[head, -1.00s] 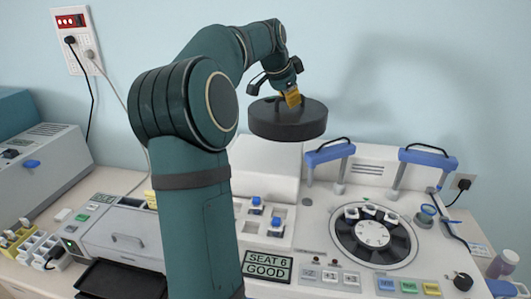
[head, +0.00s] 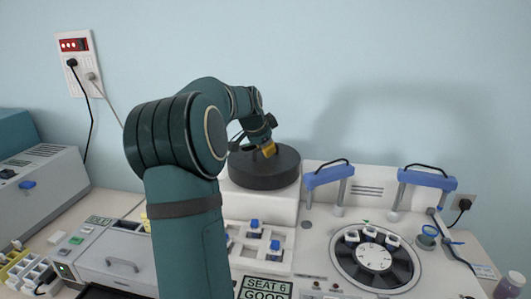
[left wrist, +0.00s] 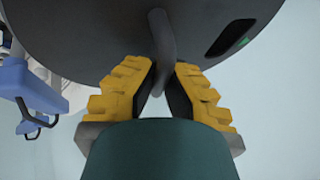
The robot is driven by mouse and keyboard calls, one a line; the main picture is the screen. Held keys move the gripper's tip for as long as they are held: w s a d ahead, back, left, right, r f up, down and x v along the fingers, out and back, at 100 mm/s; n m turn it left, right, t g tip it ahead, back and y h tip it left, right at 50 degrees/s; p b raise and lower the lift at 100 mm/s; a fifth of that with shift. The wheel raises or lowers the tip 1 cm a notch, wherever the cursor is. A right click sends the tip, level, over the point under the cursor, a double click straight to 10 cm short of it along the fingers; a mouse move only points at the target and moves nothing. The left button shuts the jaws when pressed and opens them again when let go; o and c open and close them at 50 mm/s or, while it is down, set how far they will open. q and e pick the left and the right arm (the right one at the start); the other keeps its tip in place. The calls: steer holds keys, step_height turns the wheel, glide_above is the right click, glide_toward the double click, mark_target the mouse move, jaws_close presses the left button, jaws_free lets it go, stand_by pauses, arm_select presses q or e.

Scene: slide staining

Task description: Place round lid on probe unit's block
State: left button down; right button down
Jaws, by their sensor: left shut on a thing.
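The round lid (head: 264,170) is a dark grey disc, low over or on the white block (head: 262,203) at the back of the probe unit. I cannot tell whether it touches the block. My left gripper (head: 268,149) is at the lid's top, its yellow fingers shut on the lid's handle. In the left wrist view the fingers (left wrist: 166,75) close around the curved grey handle (left wrist: 163,45), with the dark lid (left wrist: 90,35) filling the top. A dark slot with a green spot shows in the lid there. My right gripper is not in view.
Two blue-topped clamp frames (head: 328,174) and (head: 427,178) stand right of the block. A round carousel (head: 374,257) sits in front of them. Blue-capped pieces (head: 254,224) stand before the block. A grey machine (head: 40,185) is at left, with wall sockets behind.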

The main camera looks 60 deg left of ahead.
arm_select(q)
steer(key=shift+f, duration=0.6)
steer(key=shift+f, duration=0.1)
steer(key=c, duration=1.1)
jaws_free()
steer(key=shift+f, duration=0.1)
steer(key=shift+c, duration=0.2)
steer(key=shift+s+r, duration=0.1)
steer(key=shift+r, duration=0.35)
steer(key=v, duration=1.1)
steer(key=shift+d+r, duration=0.15)
steer(key=shift+s, duration=0.15)
